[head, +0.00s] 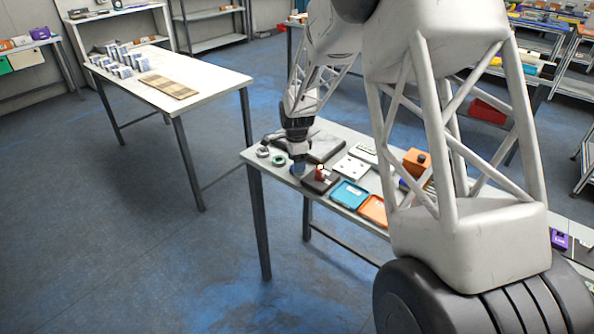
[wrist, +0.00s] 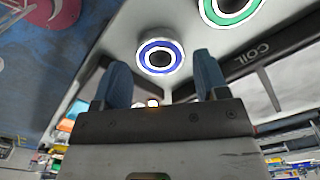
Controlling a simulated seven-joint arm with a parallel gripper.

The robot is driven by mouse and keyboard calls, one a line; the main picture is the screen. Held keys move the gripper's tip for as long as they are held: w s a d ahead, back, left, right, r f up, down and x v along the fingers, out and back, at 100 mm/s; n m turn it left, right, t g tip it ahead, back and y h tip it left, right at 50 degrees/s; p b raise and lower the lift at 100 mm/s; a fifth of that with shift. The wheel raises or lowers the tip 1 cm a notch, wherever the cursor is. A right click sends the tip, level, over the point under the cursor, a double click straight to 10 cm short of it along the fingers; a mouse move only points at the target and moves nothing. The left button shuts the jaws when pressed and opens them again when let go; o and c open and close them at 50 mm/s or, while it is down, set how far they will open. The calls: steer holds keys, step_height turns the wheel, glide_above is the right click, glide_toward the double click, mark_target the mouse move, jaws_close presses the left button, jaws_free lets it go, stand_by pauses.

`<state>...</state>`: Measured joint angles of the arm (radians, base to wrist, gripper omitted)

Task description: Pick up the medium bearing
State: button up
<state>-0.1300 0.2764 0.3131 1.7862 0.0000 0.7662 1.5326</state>
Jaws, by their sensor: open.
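Two ring-shaped bearings show in the wrist view: one with a blue ring (wrist: 160,56) and a larger-looking one with a green ring (wrist: 228,10), cut by the top edge. I cannot tell for sure which is the medium bearing. The green-ringed bearing also shows in the head view (head: 279,160), and a grey round piece (head: 262,151) lies left of it. My gripper (wrist: 160,62) is open with its blue fingers apart; the blue-ringed bearing appears between the fingertips, apart from both. In the head view my gripper (head: 298,168) is low over the bench's near left end.
The bench (head: 252,162) carries a dark pad labelled COIL (wrist: 257,50), a dark block with a red piece (head: 320,173), a blue tray (head: 349,194), an orange tray (head: 374,211) and an orange box (head: 417,162). Another table (head: 205,82) stands left across open floor.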

steer(key=shift+f, duration=1.1)
steer(key=shift+c, duration=0.3)
steer(key=c, duration=0.7)
